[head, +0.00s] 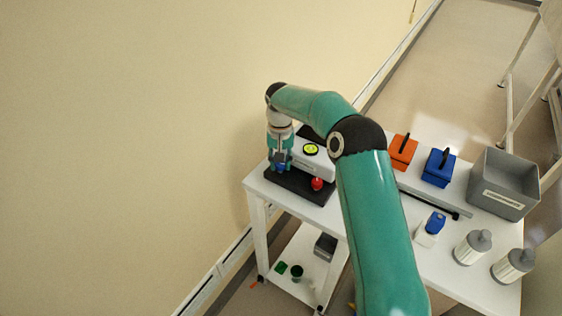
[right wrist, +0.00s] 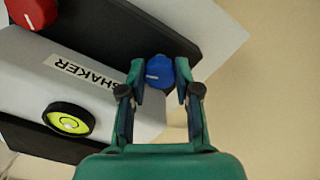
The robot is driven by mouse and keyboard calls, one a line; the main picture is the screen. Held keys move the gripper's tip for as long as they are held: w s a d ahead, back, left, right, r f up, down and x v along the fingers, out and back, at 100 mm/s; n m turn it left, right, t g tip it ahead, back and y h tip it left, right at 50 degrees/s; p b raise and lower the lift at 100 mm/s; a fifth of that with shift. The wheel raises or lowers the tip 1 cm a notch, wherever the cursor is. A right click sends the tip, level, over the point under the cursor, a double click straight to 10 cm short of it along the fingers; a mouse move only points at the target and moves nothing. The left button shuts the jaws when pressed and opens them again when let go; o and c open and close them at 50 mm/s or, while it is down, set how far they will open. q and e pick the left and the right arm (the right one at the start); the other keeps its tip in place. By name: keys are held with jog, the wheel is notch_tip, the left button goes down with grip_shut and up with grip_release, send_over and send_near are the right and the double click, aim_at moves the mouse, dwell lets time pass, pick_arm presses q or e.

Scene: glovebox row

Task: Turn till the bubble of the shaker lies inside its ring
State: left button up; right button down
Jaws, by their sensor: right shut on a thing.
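The shaker (head: 314,168) is a white box on a black base at the table's far left; its label reads SHAKER in the right wrist view (right wrist: 40,78). A round yellow-green bubble level (head: 311,149) in a black rim sits on its top, larger in the right wrist view (right wrist: 68,119). The bubble is too small to place surely against its ring. A blue knob (right wrist: 159,72) with a white mark is between the fingers of my right gripper (head: 281,164), which is shut on it. A red knob (head: 317,184) stands at another corner. My left gripper is out of view.
Orange (head: 402,151) and blue (head: 439,167) boxes with black handles, a grey bin (head: 504,184), a small blue-capped container (head: 431,228) and two grey-topped bottles (head: 473,247) stand right of my arm. The wall is close on the left.

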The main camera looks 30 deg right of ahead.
aim_at(280, 164)
jog(key=shift+w+r+n, duration=0.1)
jog(key=shift+n, duration=0.7)
jog(key=shift+w+r+n, duration=0.1)
jog(key=shift+n, duration=0.7)
jog(key=shift+d, duration=0.1)
jog(key=c, duration=0.8)
grip_release()
jog(key=shift+f, duration=0.1)
jog(key=shift+s, duration=0.15)
jog(key=shift+r, duration=3.95)
